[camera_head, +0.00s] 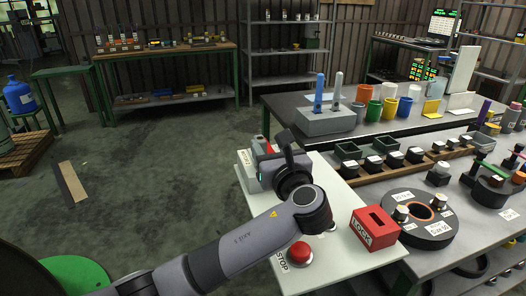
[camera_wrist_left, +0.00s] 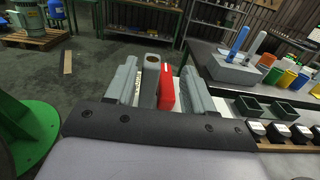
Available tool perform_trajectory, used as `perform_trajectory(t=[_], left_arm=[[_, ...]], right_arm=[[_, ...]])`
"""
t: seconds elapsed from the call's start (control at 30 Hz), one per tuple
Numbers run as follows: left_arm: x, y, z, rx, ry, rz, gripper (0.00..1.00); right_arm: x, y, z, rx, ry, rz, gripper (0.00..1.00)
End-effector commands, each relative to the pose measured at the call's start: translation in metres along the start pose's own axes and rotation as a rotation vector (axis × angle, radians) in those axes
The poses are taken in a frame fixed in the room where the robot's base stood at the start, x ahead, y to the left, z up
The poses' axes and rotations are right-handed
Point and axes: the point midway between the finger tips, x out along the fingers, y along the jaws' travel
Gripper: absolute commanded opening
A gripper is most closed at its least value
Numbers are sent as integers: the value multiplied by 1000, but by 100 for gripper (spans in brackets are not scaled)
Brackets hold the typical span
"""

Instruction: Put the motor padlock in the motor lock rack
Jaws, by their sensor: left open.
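The red padlock (camera_wrist_left: 167,88) stands upright between the two grey fingers of my left gripper (camera_wrist_left: 160,80) in the left wrist view. It is closer to the right finger, and the gripper is open. I cannot tell whether a finger touches it. In the head view only a small red part of it (camera_head: 269,148) shows past my left gripper (camera_head: 262,162). A red box with a slot in its top and LOCK on its front (camera_head: 375,229), apparently the lock rack, stands at the right of the white panel. My right gripper is not in view.
A red STOP button (camera_head: 299,253) sits on the white panel (camera_head: 341,262) near my left arm. A grey block with a hole (camera_wrist_left: 152,70) stands beside the padlock. A round black fixture (camera_head: 418,218) is right of the LOCK box. Small black-based parts line the bench behind.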

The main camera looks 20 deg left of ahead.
Motion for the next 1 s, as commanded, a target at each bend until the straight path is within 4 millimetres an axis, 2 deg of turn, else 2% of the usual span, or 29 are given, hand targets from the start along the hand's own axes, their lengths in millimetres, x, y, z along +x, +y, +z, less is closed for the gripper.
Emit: perform_trajectory(t=[0.4,0.73,0.77,0.9,1.0], left_arm=[[55,9,-1,-1,1,2,53],[62,9,-2,-4,3,0,53],[62,9,-2,-4,3,0,47],[62,9,-2,-4,3,0,1],[62,9,-1,-4,1,0,0]], right_arm=[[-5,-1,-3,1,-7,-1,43],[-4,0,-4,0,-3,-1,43],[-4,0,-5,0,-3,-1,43],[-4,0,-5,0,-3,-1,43],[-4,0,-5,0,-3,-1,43]])
